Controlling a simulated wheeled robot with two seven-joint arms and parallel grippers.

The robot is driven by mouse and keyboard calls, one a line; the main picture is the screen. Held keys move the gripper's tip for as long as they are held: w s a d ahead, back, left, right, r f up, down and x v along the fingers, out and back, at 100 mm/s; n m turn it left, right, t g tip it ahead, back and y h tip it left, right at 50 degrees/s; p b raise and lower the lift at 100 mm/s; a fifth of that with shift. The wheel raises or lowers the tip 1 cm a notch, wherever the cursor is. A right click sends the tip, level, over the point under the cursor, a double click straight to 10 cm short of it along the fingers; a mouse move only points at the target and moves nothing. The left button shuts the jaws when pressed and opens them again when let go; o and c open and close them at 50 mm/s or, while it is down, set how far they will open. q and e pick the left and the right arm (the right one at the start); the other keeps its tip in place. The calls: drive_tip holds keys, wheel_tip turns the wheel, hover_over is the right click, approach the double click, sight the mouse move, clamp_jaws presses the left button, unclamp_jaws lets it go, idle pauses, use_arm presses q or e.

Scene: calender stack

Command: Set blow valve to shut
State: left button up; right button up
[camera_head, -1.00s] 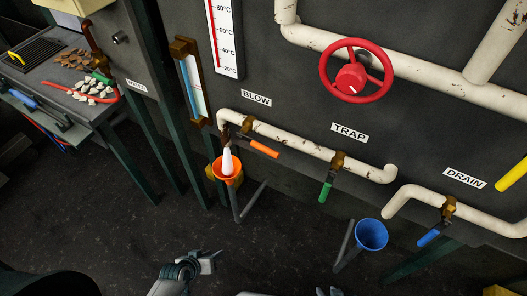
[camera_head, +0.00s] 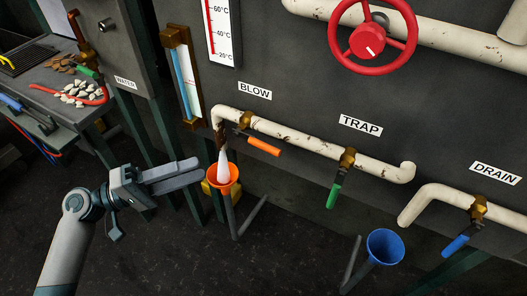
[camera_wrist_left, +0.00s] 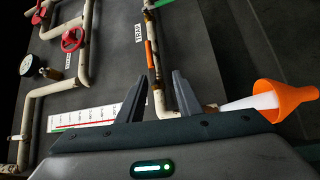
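The blow valve has an orange lever (camera_head: 264,146) below the BLOW label (camera_head: 255,91), on a brass body (camera_head: 245,120) on the white pipe. The lever points right and slightly down, roughly along the pipe. A white stream (camera_head: 222,163) pours from the pipe's left end into an orange funnel (camera_head: 221,178). My left gripper (camera_head: 202,171) is left of the funnel, below and left of the lever, touching neither as far as I can tell. In the left wrist view its fingers (camera_wrist_left: 159,76) are apart and empty, with the orange lever (camera_wrist_left: 150,55) beyond them. My right gripper is out of view.
The trap valve has a green lever (camera_head: 334,196) hanging down; the drain valve has a blue lever (camera_head: 456,244). A blue funnel (camera_head: 385,246) stands below them. A red handwheel (camera_head: 369,42) sticks out above. A thermometer and a gauge are on the panel. Free room lies before the pipe.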

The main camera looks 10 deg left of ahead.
sight(263, 143)
use_arm(q)
drive_tip(key=shift+s+d+r+m+h, duration=0.1)
drive_tip(key=shift+s+r+m+h, duration=0.35)
drive_tip(key=shift+r, duration=0.45)
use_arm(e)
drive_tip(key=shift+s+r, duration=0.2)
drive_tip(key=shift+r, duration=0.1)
use_arm(q)
drive_tip(key=shift+d, duration=0.15)
